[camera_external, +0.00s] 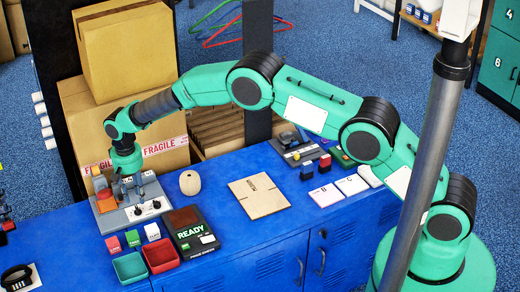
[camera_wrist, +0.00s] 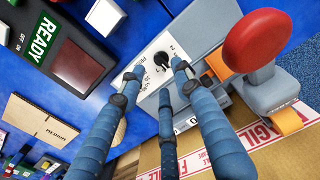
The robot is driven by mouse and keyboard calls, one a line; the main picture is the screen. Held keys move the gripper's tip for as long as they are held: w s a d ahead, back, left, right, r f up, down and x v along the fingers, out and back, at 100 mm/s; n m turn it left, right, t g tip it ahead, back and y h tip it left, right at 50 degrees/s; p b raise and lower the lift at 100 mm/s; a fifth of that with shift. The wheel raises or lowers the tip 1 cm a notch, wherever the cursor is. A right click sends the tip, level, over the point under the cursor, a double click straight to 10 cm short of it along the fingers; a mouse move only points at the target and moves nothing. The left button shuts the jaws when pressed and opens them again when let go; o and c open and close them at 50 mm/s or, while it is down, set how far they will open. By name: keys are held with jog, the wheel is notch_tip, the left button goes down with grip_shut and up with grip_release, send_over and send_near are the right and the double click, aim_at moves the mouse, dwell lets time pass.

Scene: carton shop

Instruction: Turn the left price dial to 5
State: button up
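The price machine (camera_external: 150,212) is a grey unit with a pale front panel on the blue counter. Its left dial (camera_external: 137,210) and right dial (camera_external: 156,204) are small black knobs on that panel. In the wrist view a black dial (camera_wrist: 162,58) shows on the white panel beyond my fingers; I cannot tell which dial it is. The printed numbers are partly covered by my fingers, and the dial's setting is too small to read. My gripper (camera_external: 127,182) points down over the machine, behind the dials. Its blue fingers (camera_wrist: 155,82) are spread apart with nothing between them.
A red knob (camera_wrist: 255,40) on a grey post stands beside the panel. The READY terminal (camera_external: 190,232), red tray (camera_external: 161,256) and green tray (camera_external: 130,267) are nearby. Cartons (camera_external: 125,50) stand behind. A flat cardboard piece (camera_external: 258,196) lies on the counter, with clear space around it.

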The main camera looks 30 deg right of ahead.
notch_tip(320, 180, up, 7)
dwell(0.3)
dwell(0.4)
